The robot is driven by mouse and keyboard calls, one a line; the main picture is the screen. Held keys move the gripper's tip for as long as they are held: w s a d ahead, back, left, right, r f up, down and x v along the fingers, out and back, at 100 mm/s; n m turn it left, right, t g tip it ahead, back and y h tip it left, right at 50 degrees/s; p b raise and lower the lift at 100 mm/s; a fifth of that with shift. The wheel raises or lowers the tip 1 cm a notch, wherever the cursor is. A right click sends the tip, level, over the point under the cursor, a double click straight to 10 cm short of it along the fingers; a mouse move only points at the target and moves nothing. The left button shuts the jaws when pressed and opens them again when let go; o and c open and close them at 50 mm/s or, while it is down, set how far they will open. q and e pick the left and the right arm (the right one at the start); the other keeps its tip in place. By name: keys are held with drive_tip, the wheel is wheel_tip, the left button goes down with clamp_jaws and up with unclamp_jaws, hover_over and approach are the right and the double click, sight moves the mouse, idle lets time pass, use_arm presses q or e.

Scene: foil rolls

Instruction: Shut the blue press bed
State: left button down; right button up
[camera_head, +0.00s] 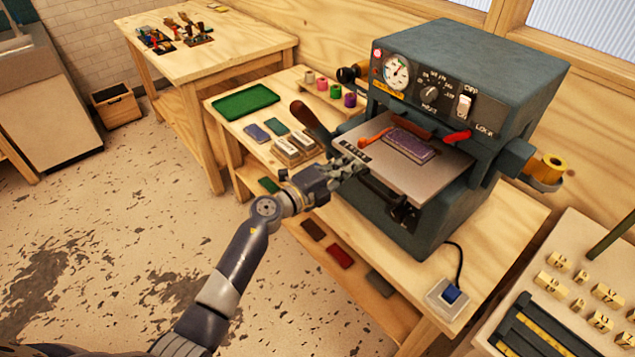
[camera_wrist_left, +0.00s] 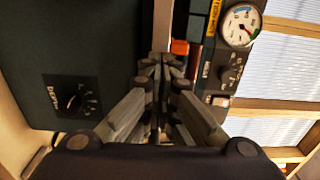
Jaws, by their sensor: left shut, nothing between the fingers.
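The blue-grey press (camera_head: 490,85) stands on a wooden bench, with a gauge, a dial and a switch on its front. Its flat metal bed (camera_head: 428,183) sticks out from the opening towards the front left. A purple block (camera_head: 410,147) lies on the bed near the opening. My left gripper (camera_head: 352,166) is shut and empty at the bed's outer front edge; whether it touches the edge I cannot tell. The left wrist view shows its closed fingers (camera_wrist_left: 160,68) in front of the press face (camera_wrist_left: 215,80). My right gripper is not in view.
A dark-handled lever (camera_head: 308,118) rises left of the bed. A green tray (camera_head: 246,102), small blocks (camera_head: 297,148) and coloured foil rolls (camera_head: 335,90) sit on the bench. A corded switch box (camera_head: 447,297) lies at the right.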

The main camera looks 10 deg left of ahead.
sight(373, 147)
use_arm(q)
drive_tip(key=b+x, duration=0.2)
drive_tip(key=x, duration=0.6)
drive_tip(key=shift+w+d, duration=0.2)
drive_tip(key=shift+w, duration=0.1)
